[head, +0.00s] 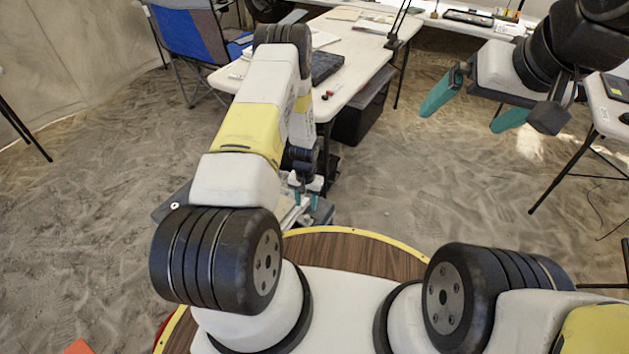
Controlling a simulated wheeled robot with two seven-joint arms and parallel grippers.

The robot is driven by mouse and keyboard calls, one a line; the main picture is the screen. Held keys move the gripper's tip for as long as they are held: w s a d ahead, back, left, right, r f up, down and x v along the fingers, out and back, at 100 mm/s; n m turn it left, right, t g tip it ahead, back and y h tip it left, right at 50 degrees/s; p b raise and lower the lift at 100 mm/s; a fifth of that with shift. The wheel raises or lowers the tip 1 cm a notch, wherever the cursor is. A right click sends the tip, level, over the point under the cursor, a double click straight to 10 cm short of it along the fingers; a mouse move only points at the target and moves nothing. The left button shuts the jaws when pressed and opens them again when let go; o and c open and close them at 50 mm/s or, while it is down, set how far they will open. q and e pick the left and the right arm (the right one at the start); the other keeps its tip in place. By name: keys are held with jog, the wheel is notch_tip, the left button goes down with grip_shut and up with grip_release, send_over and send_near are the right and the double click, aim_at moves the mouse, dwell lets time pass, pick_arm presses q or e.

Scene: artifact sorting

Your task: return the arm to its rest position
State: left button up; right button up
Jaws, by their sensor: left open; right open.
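My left arm (252,130) rises from its shoulder, bends at the elbow near the white table and folds back down. My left gripper (305,199) is low behind that arm, just beyond my round base; its teal fingertips show in part and are open. It is partly hidden by the arm, and I cannot tell whether it touches the grey things around it. My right gripper (475,108) is raised at the upper right, open and empty, its two teal fingers wide apart over the sandy floor.
A white table (348,62) with a keyboard (326,66) and papers stands ahead, close to my left elbow. A blue folding chair (190,45) is at the upper left. Another table (604,108) stands at the right edge. Sandy floor (440,185) is clear in the middle.

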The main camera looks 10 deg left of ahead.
pick_arm(q)
jog(key=shift+r, duration=0.3)
notch_tip(320, 180, up, 37)
jog(key=n+t, duration=0.1)
jog(key=t, duration=0.2)
jog(key=s+d+r+t+h, duration=0.1)
jog(key=s+r, duration=0.8)
jog(key=r, duration=0.4)
jog(key=s+r+t, duration=0.1)
jog(key=s+r, duration=0.2)
jog(key=s, duration=0.4)
jog(key=s+d+r+t+h, duration=0.1)
jog(key=s+r, duration=0.2)
jog(key=s, duration=0.5)
jog(key=shift+s+d+r, duration=0.15)
jog(key=shift+d+r, duration=0.1)
jog(key=shift+d, duration=0.05)
